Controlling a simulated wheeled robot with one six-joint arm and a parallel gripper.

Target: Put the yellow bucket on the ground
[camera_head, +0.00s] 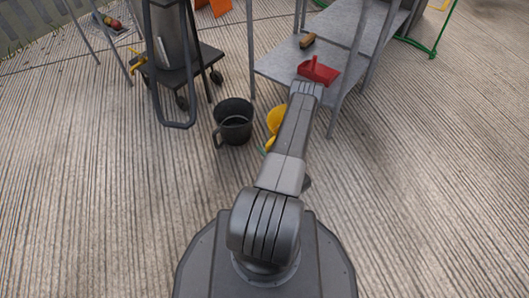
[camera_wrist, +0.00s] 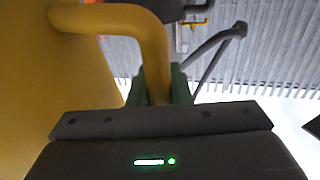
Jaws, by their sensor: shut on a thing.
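The yellow bucket (camera_head: 277,118) shows in the head view just left of my arm, which hides much of it. In the wrist view its yellow wall (camera_wrist: 25,80) fills the left side, very close. Its curved yellow handle (camera_wrist: 145,30) runs down between the green fingers of my gripper (camera_wrist: 158,85). My gripper is shut on this handle. In the head view my arm mostly hides the gripper. I cannot tell whether the bucket's base touches the ground (camera_head: 130,190).
A black bucket (camera_head: 233,122) stands on the ground just left of the yellow one. A grey metal shelf table (camera_head: 278,68) is beyond, with a red dustpan (camera_head: 318,71) and a brush (camera_head: 308,41) on it. A dark cart (camera_head: 205,55) stands at upper left. Ground at left and right is clear.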

